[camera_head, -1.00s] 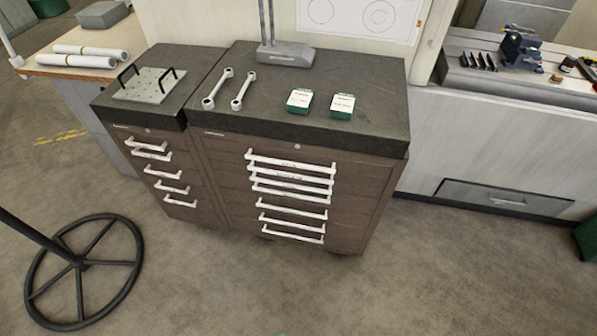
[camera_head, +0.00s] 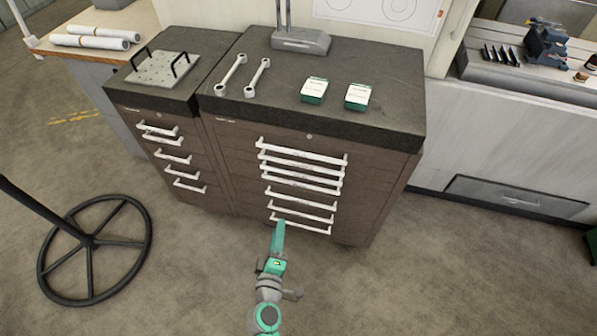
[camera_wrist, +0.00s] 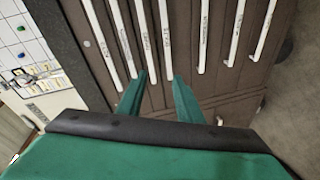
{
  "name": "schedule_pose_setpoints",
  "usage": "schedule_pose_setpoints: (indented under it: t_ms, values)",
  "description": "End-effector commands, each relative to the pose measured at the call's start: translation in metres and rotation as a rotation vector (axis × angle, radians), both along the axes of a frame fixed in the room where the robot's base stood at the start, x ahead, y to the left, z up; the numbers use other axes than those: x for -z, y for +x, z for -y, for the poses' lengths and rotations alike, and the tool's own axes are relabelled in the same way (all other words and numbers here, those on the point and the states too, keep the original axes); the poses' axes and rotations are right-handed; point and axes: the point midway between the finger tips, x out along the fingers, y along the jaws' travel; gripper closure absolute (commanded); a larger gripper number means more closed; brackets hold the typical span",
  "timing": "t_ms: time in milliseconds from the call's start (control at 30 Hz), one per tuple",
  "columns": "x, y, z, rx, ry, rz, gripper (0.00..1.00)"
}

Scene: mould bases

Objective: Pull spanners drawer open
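The wide brown cabinet (camera_head: 225,165) has a stack of drawers with long white bar handles, and all look closed. The handle labels are too small to read surely, so I cannot tell which is the spanners drawer. My gripper (camera_head: 280,224) is in front of the lower drawers in the head view. In the wrist view my gripper (camera_wrist: 161,77) has two green fingers apart with nothing held. The handles run lengthwise there, and the end of a middle handle (camera_wrist: 165,35) appears between the fingertips. I cannot tell whether they touch it.
A narrower drawer cabinet (camera_head: 172,140) adjoins on the left. Two spanners (camera_head: 257,78) and two green-white boxes (camera_head: 314,90) lie on the worktop (camera_head: 385,110). A black wheel-shaped base (camera_head: 93,283) stands on the floor at left.

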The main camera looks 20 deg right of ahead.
Motion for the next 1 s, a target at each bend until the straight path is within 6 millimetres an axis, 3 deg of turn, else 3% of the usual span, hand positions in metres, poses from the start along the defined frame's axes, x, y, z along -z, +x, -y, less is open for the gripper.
schedule_pose_setpoints:
  t_ms: [33,133,367,567,1000]
  values:
    - [-0.01,0.019,0.012,0.024,-0.069,0.004,0.67]
    - [-0.026,0.044,0.032,0.072,-0.193,0.002,0.67]
    - [-0.052,0.072,0.058,0.139,-0.345,0.0,0.67]
    - [-0.055,0.086,0.069,0.147,-0.36,0.001,0.67]
    - [-0.054,0.146,0.11,0.146,-0.359,0.001,0.67]
